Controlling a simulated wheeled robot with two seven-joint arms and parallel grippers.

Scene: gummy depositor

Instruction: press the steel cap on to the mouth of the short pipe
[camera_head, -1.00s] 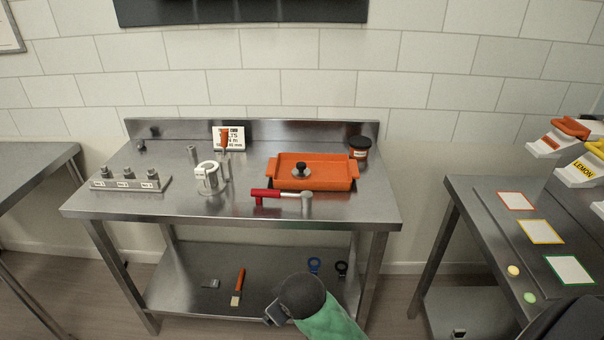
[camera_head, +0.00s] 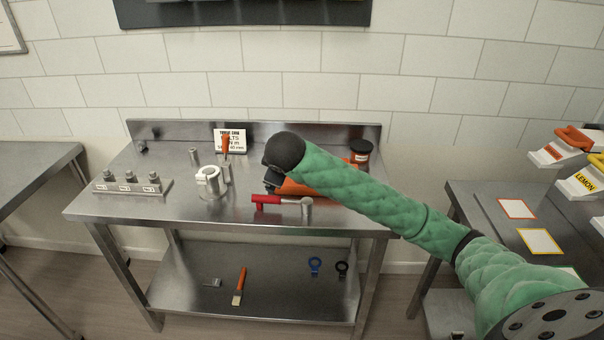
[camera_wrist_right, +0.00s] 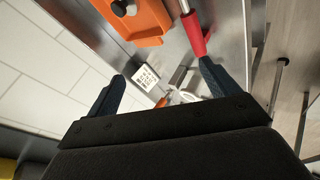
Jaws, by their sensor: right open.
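The steel cap with a black knob (camera_wrist_right: 122,7) rests in the orange tray (camera_wrist_right: 158,22) in the right wrist view. My right arm hides it in the head view and covers much of the tray (camera_head: 300,188). A short upright steel pipe with a white collar (camera_head: 210,181) stands left of the tray; its mouth is too small to make out. Part of it shows in the right wrist view (camera_wrist_right: 186,96). My right gripper (camera_wrist_right: 161,71) is open and empty, its fingers wide apart above the table. In the head view my wrist mostly hides it. My left gripper is not in view.
A block with several steel knobs (camera_head: 130,184) stands at the table's left. A white sign (camera_head: 230,139), a steel post (camera_head: 194,156) and a dark-lidded jar (camera_head: 361,150) stand behind. The front left tabletop is clear.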

